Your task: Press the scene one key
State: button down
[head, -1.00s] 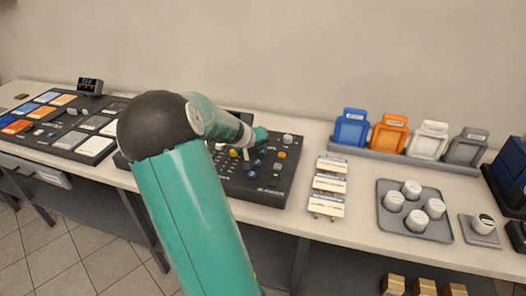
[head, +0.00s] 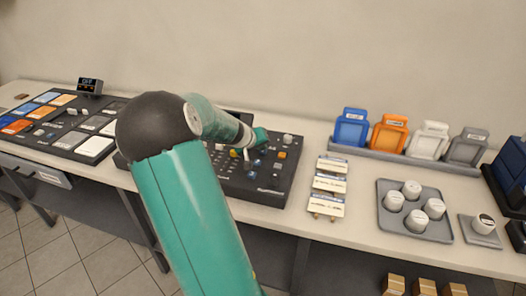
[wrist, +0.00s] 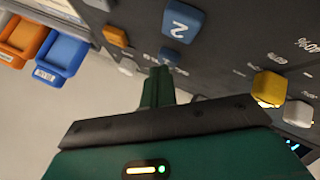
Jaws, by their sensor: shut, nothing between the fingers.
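In the wrist view a blue key marked 2 (wrist: 182,22) stands on the dark control panel (wrist: 230,50). A second blue key (wrist: 171,56) sits beside my gripper (wrist: 159,76), and its marking cannot be read. My gripper is shut and empty, its tip close to this second key. I cannot tell whether they touch. In the head view the dark panel (head: 270,186) lies on the bench, and my arm covers its left part. The scene one key cannot be picked out by its label.
A yellow key (wrist: 269,87) and a white key (wrist: 298,113) are near my gripper. Left of my arm stand a larger button panel (head: 90,146) and a small display (head: 89,86). Cards (head: 329,184), a cup tray (head: 414,231) and coloured holders (head: 388,134) are to the right.

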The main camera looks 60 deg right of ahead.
aim_at(261, 152)
jog(key=shift+r, duration=0.65)
jog(key=shift+r, duration=0.1)
jog(key=shift+r, duration=2.4)
